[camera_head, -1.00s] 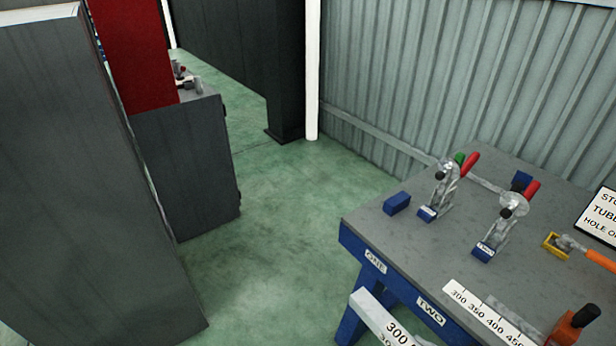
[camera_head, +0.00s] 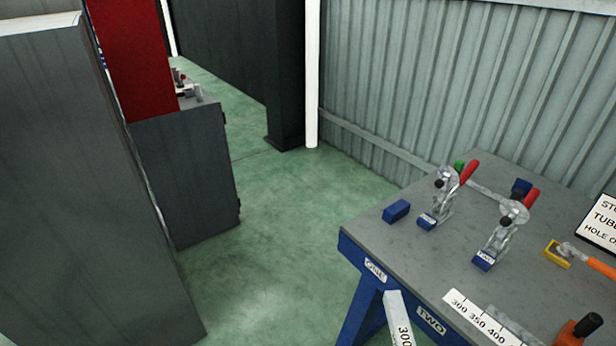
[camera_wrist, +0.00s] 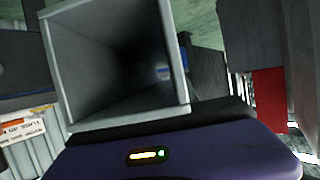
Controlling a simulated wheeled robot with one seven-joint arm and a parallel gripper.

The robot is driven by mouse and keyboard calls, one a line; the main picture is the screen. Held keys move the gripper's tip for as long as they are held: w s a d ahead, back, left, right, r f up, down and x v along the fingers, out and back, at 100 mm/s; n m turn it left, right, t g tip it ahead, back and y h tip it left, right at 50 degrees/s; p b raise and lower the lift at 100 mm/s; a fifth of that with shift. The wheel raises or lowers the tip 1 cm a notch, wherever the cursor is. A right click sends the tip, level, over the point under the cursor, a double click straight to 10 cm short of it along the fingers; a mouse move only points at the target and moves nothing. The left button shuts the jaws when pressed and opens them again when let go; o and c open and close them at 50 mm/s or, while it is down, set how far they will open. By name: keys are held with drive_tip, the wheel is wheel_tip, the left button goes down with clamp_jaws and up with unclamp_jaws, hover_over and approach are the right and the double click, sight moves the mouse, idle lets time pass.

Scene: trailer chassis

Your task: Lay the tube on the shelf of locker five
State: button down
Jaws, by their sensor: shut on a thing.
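The tube (camera_wrist: 188,60) is a light grey square hollow section. Its open end fills the upper left of the wrist view, and I see along its dark bore. My gripper (camera_wrist: 165,128) is shut on it; the purple gripper body with a small lit strip shows below, and the fingertips are hard to make out. In the head view, a pale bar marked 300 (camera_head: 398,318) rises from the bottom edge beside the bench and appears to be the tube's other part. No locker numbered five and no shelf can be made out.
A blue-legged bench (camera_head: 420,240) with clamps, a blue block (camera_head: 396,211) and a ruler strip (camera_head: 480,320) stands at right. A tall dark cabinet (camera_head: 80,180) is at left, with a lower grey cabinet (camera_head: 185,175) behind it. Green floor (camera_head: 270,240) between is clear.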

drive_tip(key=shift+s+a+f, duration=0.25)
drive_tip(key=shift+a+f, duration=0.1)
drive_tip(key=shift+a, duration=0.2)
drive_tip(key=shift+s+a+f, duration=0.25)
drive_tip(key=shift+a+f, duration=0.05)
drive_tip(key=shift+a, duration=0.2)
drive_tip(key=shift+f, duration=0.1)
